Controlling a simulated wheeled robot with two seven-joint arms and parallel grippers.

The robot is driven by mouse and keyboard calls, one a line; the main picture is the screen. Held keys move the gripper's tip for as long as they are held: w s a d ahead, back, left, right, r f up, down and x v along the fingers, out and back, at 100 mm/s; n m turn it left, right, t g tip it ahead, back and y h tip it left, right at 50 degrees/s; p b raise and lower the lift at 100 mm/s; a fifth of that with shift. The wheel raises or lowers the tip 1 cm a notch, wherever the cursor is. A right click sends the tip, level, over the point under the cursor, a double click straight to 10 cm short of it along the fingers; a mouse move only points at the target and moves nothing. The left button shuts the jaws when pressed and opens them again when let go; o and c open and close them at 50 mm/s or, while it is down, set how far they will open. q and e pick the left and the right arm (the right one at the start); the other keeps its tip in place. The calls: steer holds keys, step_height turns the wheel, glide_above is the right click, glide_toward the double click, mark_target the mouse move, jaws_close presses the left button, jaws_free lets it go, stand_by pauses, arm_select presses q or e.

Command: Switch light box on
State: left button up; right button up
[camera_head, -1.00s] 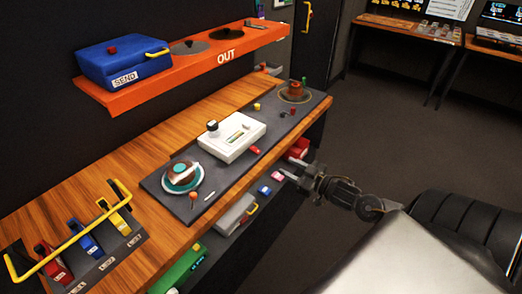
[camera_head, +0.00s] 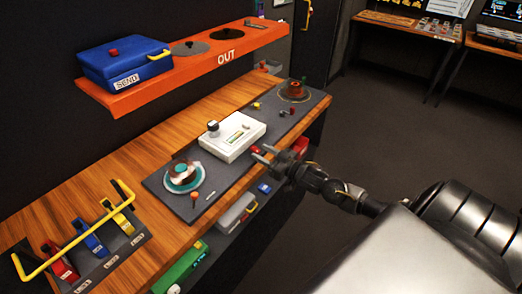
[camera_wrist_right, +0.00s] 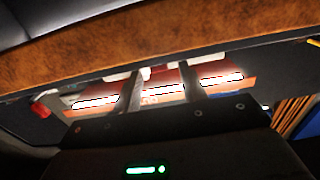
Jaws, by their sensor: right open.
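A white box (camera_head: 232,136) with a black knob on top and a small display sits mid-way along the dark panel (camera_head: 212,174); I cannot tell for certain that it is the light box. A red part (camera_head: 258,149) shows at its right front corner. My right gripper (camera_head: 263,154) is open, with its fingers pointing left at the panel's front edge, close to the red part; contact cannot be told. The wrist view shows its two spread fingers (camera_wrist_right: 160,70) before several bright strips (camera_wrist_right: 160,91) and red and white parts. My left gripper is not in view.
An orange shelf (camera_head: 135,100) with a blue SEND box (camera_head: 122,62) hangs above. Coloured levers behind a yellow bar (camera_head: 75,235) are at the left. Open floor lies right.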

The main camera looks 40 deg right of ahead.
steer(key=shift+w+a, duration=0.2)
steer(key=shift+w, duration=0.45)
jaws_close()
steer(key=shift+r+p, duration=0.15)
steer(key=shift+p, duration=0.15)
steer(key=g+p, duration=0.1)
steer(key=p, duration=0.3)
steer(key=r+g+h+p, duration=0.1)
steer(key=g+p, duration=0.1)
steer(key=p, duration=0.2)
steer(key=g+p, duration=0.1)
steer(key=p, duration=0.3)
steer(key=shift+w+r+g, duration=0.25)
steer(key=shift+g, duration=0.05)
steer(key=shift+f+g+h, duration=0.25)
steer(key=shift+g+h, duration=0.05)
steer(key=shift+f, duration=0.1)
